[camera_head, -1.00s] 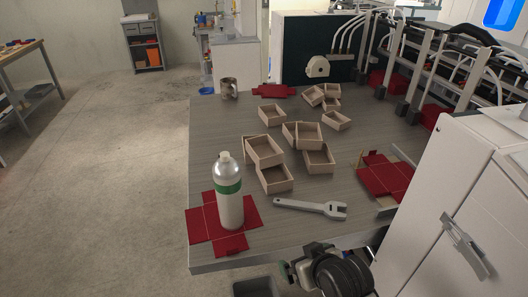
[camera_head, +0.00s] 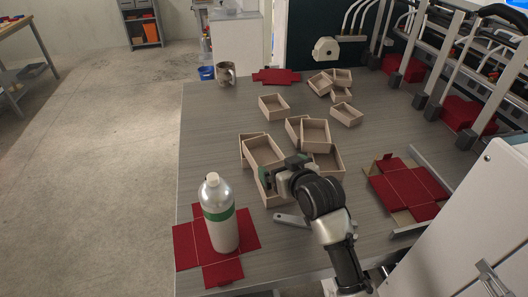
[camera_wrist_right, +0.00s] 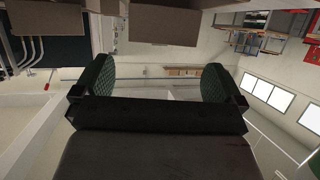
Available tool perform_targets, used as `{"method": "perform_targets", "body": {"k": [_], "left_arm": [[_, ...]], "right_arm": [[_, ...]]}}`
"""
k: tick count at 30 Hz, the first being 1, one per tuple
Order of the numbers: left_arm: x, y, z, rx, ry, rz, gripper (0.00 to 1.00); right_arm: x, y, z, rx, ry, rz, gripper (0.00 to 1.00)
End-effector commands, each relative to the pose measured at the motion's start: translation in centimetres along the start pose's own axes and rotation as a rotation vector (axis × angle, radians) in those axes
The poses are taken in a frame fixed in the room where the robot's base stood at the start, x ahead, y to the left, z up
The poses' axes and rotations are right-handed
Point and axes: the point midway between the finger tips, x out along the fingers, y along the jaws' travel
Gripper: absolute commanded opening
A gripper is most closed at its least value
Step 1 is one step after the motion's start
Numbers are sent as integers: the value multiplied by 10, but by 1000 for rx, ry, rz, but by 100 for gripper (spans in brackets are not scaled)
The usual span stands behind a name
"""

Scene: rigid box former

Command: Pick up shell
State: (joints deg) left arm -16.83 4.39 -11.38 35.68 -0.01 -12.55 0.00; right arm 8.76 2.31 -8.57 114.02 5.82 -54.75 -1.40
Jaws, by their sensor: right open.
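Several open tan box shells lie on the grey table. A front one (camera_head: 264,153) leans on others beside my right gripper (camera_head: 270,176); another (camera_head: 328,160) sits to its right. Further ones, such as a lone shell (camera_head: 273,106), lie behind. My right arm reaches in from the bottom, and the gripper is over the front shells, hiding part of them. In the right wrist view its green finger pads (camera_wrist_right: 155,80) are wide apart with nothing between them. A brown shell wall (camera_wrist_right: 163,26) shows beyond them at the top. I cannot tell whether the gripper touches a shell. My left gripper is not in view.
A bottle with a green band (camera_head: 221,215) stands on a red flat sheet (camera_head: 188,246) at the front left. A grey wrench (camera_head: 290,219) lies partly behind my arm. Another red sheet (camera_head: 408,186) lies right. A metal cup (camera_head: 226,73) stands at the back left.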

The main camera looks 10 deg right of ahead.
Motion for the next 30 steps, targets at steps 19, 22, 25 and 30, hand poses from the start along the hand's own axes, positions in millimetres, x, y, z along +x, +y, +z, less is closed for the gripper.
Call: {"method": "perform_targets", "body": {"k": [19, 22, 25, 30], "left_arm": [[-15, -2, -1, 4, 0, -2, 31], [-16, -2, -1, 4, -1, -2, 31], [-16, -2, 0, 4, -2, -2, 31], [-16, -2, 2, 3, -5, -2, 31]], "right_arm": [[74, -3, -2, -1, -2, 0, 100], [82, -3, -1, -1, -2, 0, 100], [86, -2, -1, -2, -1, 1, 100], [86, -2, -1, -1, 0, 1, 100]]}}
